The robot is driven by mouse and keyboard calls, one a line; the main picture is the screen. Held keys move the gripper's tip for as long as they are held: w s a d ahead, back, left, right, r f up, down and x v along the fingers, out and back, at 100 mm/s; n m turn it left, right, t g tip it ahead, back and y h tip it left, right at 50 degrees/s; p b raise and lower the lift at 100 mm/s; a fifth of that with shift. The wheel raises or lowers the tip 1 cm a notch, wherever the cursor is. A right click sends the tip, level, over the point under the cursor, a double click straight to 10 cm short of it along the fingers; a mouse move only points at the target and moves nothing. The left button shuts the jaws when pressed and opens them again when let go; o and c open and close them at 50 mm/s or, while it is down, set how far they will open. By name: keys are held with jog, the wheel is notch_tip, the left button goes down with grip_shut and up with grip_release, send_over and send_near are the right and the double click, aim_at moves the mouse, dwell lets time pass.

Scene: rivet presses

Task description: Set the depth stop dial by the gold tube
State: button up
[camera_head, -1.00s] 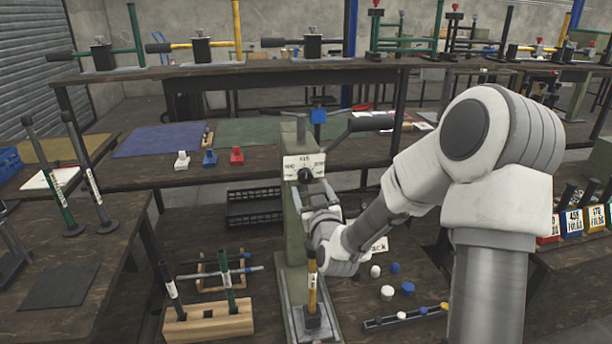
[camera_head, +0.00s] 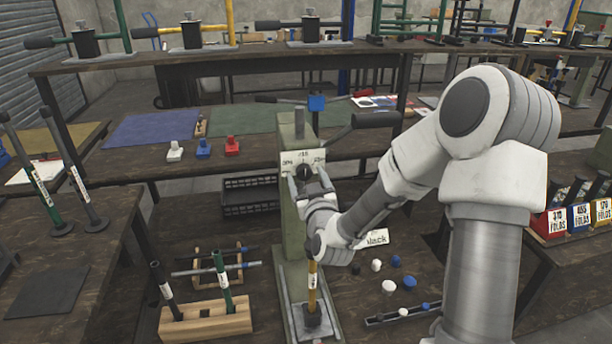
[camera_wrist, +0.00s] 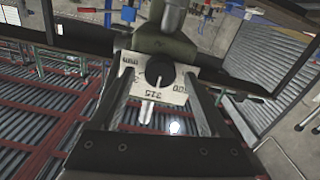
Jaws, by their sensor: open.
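The depth stop dial is a black round knob (camera_wrist: 160,74) on a white numbered plate (camera_wrist: 150,93), on the front of a green press (camera_head: 291,222). In the head view the plate (camera_head: 290,167) shows just above my gripper. The wrist view shows a white mark on the knob pointing down the picture; the plate's numbers look upside down and are hard to read. My gripper (camera_head: 309,178) is open, with one finger on each side of the knob in the wrist view; I cannot tell if they touch it. The gold tube (camera_head: 312,274) stands upright at the press base, below my gripper.
A wooden block (camera_head: 205,322) holds dark and green tubes at the lower left. Small white and blue caps (camera_head: 389,287) lie right of the press. A lever handle (camera_head: 376,120) juts right above my wrist. Red, blue and white pieces (camera_head: 203,150) stand on the bench behind.

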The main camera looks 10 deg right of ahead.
grip_shut()
dwell(0.4)
jog(key=shift+f+n+b, duration=0.15)
jog(key=shift+n+b, duration=0.25)
jog(key=shift+b, duration=0.3)
jog(key=shift+a+b, duration=0.1)
jog(key=shift+b, duration=0.35)
jog(key=n+b, duration=0.2)
jog(key=b, duration=0.1)
jog(key=n+b, duration=0.2)
jog(key=b, duration=0.1)
jog(key=shift+a+f+n, duration=0.1)
jog(key=shift+f+n, duration=0.1)
jog(key=shift+n, duration=0.1)
jog(key=n+b, duration=0.4)
jog(key=b, duration=0.2)
jog(key=shift+r+n, duration=0.1)
jog(key=shift+n, duration=0.3)
jog(key=shift+r+n+b, duration=0.15)
jog(key=shift+n+b, duration=0.65)
jog(key=shift+b, duration=0.25)
